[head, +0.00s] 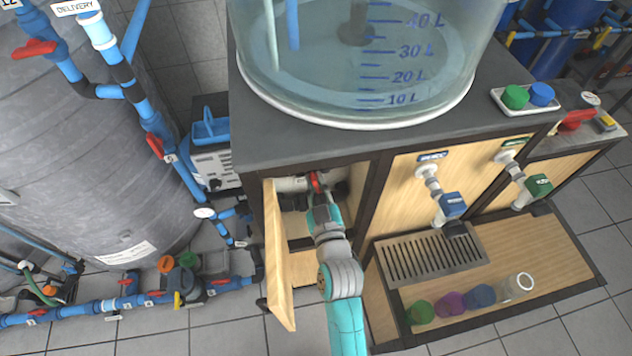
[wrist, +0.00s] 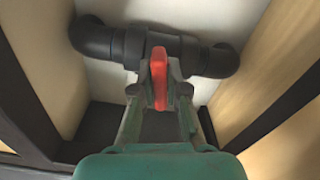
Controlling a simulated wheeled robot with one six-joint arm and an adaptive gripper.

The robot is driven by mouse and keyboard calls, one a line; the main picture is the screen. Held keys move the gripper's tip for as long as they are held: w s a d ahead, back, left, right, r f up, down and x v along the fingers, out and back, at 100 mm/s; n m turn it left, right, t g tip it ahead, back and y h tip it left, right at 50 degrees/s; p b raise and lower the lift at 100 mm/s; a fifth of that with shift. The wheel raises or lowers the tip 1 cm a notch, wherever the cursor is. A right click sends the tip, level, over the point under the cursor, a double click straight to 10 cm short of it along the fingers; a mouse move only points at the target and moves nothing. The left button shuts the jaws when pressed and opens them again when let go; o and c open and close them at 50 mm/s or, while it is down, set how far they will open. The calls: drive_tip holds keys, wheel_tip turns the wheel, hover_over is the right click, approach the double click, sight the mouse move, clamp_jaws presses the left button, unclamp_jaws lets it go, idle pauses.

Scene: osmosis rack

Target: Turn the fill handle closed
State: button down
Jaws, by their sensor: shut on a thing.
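The fill handle (wrist: 158,70) is a red lever on a dark pipe valve inside the cabinet. In the wrist view it stands between my gripper's fingers, pointing from the pipe toward the camera. In the head view a small red part of the handle (head: 316,182) shows at the cabinet opening, largely hidden by my gripper (head: 322,205). My gripper also shows in the wrist view (wrist: 159,95), with its fingers shut on the red handle. The dark pipe (wrist: 98,42) runs across behind the handle, with an elbow at each end.
The open wooden cabinet door (head: 279,255) stands left of my arm. Cabinet walls (wrist: 262,75) are close on both sides of my gripper. A large clear tank (head: 360,75) stands on the counter above. A drip grate (head: 430,255) and coloured cups (head: 450,303) are to the right.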

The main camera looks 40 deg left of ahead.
drive_tip(key=shift+m, duration=1.3)
drive_tip(key=c, duration=1.2)
unclamp_jaws()
drive_tip(key=v, duration=1.2)
